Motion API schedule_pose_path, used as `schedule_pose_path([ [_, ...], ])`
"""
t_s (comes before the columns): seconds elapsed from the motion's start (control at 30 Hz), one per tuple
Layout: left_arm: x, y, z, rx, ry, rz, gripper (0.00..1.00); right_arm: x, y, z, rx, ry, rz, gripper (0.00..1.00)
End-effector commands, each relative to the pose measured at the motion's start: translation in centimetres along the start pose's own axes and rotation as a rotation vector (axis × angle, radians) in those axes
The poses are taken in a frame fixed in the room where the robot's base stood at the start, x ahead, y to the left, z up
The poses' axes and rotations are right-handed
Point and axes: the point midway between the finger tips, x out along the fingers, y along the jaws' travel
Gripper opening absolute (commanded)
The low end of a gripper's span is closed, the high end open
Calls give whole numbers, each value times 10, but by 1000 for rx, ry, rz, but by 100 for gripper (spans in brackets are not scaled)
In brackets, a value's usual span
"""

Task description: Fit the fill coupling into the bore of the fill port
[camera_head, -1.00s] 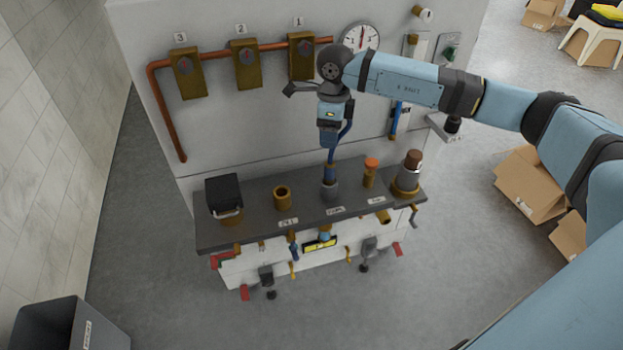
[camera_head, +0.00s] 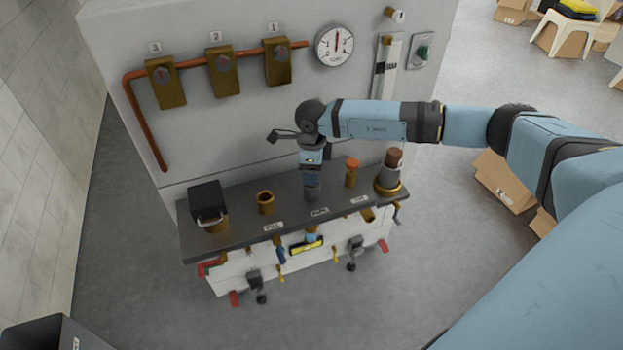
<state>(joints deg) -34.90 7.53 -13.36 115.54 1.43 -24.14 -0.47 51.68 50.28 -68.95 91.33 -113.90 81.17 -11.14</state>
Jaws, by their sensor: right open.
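The fill port (camera_head: 265,204) appears to be the short brass ring with an open, dark bore on the shelf, behind the leftmost label. My right gripper (camera_head: 312,181) points down over a grey cylindrical holder (camera_head: 312,194) at the middle of the shelf, right of that ring. It is open. A dark blue piece, perhaps the fill coupling, stood in this holder earlier; now my gripper hides most of it. I cannot tell whether the fingers touch it. My left gripper is not in view.
Valves and a gauge (camera_head: 335,46) are on the wall panel behind. Cardboard boxes (camera_head: 503,182) lie at right.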

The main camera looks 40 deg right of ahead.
Motion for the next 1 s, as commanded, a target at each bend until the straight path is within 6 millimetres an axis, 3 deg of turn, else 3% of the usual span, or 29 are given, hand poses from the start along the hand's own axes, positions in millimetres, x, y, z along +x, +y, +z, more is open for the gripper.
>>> schedule_pose_path([
  [0.1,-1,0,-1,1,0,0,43,16,0,0,0,1,2,59],
  [0.33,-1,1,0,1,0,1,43,19,0,1,-1,-1,0,59],
  [0.6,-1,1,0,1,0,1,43,19,0,0,0,-1,0,3],
  [0.87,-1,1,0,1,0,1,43,17,-1,1,0,-1,0,3],
  [1.0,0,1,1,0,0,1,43,1,-1,1,0,-3,-2,3],
])
